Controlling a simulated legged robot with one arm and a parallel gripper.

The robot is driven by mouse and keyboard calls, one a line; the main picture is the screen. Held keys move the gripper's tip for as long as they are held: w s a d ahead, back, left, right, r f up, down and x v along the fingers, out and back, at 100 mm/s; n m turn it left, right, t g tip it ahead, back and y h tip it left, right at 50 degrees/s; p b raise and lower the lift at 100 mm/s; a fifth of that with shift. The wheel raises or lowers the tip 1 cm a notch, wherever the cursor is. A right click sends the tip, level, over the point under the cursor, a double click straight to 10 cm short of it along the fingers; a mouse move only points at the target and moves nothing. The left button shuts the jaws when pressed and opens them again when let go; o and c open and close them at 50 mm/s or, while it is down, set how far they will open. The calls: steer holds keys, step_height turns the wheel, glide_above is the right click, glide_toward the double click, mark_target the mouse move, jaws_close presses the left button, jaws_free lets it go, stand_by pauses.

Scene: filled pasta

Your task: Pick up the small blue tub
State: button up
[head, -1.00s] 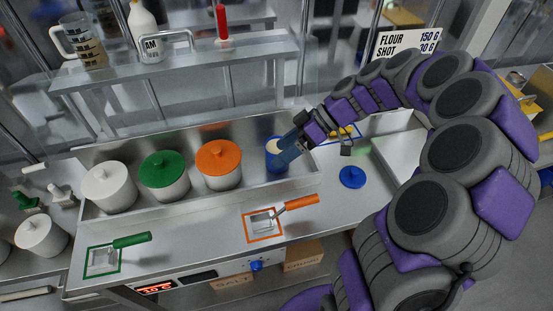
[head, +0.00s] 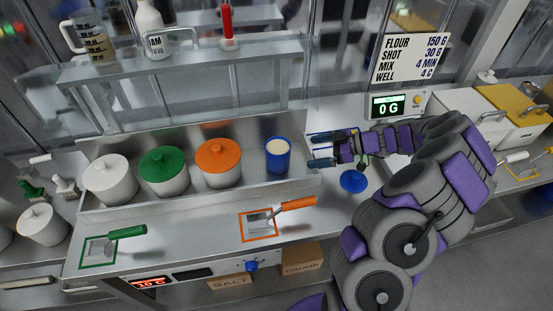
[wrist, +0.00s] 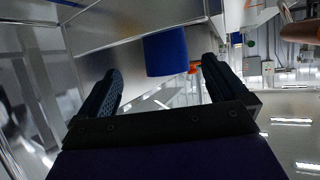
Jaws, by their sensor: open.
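The small blue tub (head: 278,158) stands upright and uncovered in the metal trough, right of the orange-lidded pot, with pale contents showing. My gripper (head: 318,150) is open and empty, just right of the tub, its fingers pointing left toward it without visible contact. In the wrist view, the tub (wrist: 166,52) shows ahead, between and beyond the two dark fingers of my gripper (wrist: 165,85). A blue lid (head: 353,181) lies on the counter below my arm.
White (head: 110,180), green-lidded (head: 164,175) and orange-lidded (head: 218,164) pots share the trough (head: 100,212). A scoop with an orange handle (head: 298,204) and one with a green handle (head: 127,232) lie in front. A shelf (head: 190,67) stands behind. A scale display (head: 391,106) reads 0 G.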

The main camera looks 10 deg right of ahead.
mark_target(285, 157)
steer(key=x, duration=0.5)
steer(key=shift+f+b, duration=0.25)
steer(key=shift+b, duration=0.15)
steer(key=shift+w+a+f, duration=0.1)
steer(key=shift+w+a, duration=0.1)
steer(key=shift+a, duration=0.35)
steer(key=x, duration=0.2)
steer(key=b+x, duration=0.1)
steer(key=x, duration=0.2)
steer(key=shift+s+a, duration=0.2)
steer(key=c, duration=1.2)
